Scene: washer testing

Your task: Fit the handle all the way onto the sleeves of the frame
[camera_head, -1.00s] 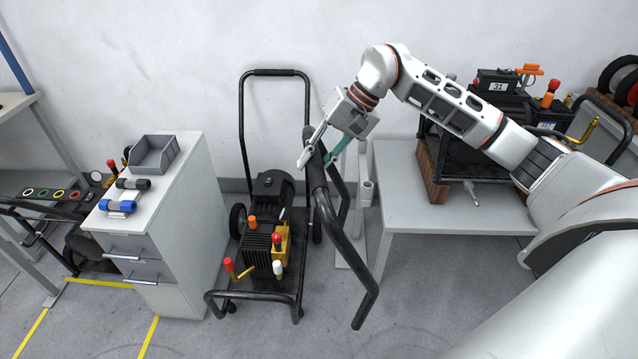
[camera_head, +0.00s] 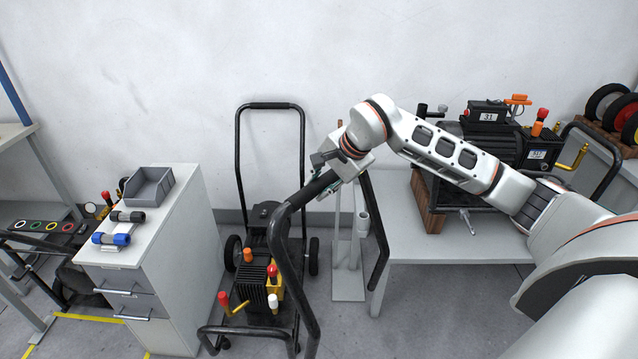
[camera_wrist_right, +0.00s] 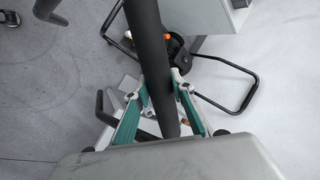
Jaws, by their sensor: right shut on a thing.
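The handle (camera_head: 291,268) is a black U-shaped tube held in the air, its two legs hanging down. My right gripper (camera_head: 325,184) is shut on its crossbar, which also passes between the green fingers in the right wrist view (camera_wrist_right: 160,85). One leg hangs close to the camera, the other beside the table. On the table at right, a black frame (camera_head: 437,192) carries a machine labelled 31. The handle is apart from this frame. I cannot make out its sleeves clearly; my right arm hides part of it. My left gripper is not in view.
A finished-looking cart (camera_head: 240,170) with an upright handle stands on the floor behind the held handle. A grey stand (camera_head: 348,285) is beside the light table (camera_head: 440,250). A drawer cabinet (camera_head: 170,285) with a grey bin (camera_head: 149,187) stands at left.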

